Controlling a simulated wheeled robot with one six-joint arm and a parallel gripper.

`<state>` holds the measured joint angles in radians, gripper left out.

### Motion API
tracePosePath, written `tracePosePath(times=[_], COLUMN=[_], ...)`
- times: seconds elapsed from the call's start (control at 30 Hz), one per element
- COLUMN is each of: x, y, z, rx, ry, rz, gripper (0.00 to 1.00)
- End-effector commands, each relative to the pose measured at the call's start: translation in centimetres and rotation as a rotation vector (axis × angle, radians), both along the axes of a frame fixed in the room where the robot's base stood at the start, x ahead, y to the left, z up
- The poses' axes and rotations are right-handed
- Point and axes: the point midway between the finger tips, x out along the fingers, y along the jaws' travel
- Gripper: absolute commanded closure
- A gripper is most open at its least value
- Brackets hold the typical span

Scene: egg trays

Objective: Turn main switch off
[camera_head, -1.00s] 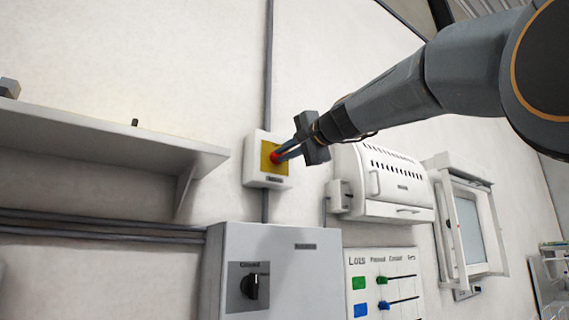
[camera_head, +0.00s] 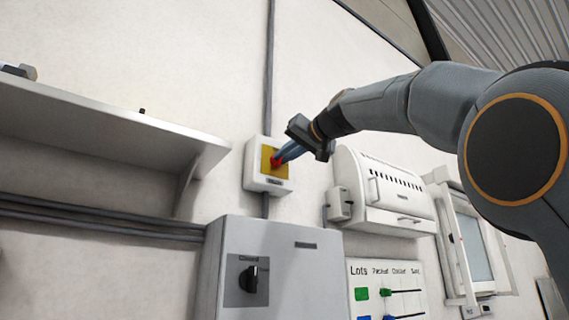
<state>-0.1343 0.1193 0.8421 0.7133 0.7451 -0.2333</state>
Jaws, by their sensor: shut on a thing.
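The main switch is a white wall box (camera_head: 255,181) with a yellow plate (camera_head: 267,153) and a red knob (camera_head: 274,162) in its middle. My gripper (camera_head: 280,157) reaches in from the upper right, with its blue-grey fingers at the red knob. The fingers are shut on the knob and hide part of it. Which way the knob is turned cannot be made out.
A grey cabinet (camera_head: 285,280) with a black rotary knob (camera_head: 249,279) is below the switch. A shelf (camera_head: 90,130) juts out at left. A white box with vents (camera_head: 385,190) and a coloured slider board (camera_head: 385,268) are at right.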

Motion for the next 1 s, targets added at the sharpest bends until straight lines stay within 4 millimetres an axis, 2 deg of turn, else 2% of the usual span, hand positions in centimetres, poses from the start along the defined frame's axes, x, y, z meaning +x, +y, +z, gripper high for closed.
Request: tracePosePath(times=[0.4,1.0], x=[0.06,0.07], y=[0.03,0.02], z=[-0.15,-0.12], rx=[-0.225,-0.292], ry=[-0.150,-0.194], rz=[0.002,0.001], gripper=[1.00,1.00])
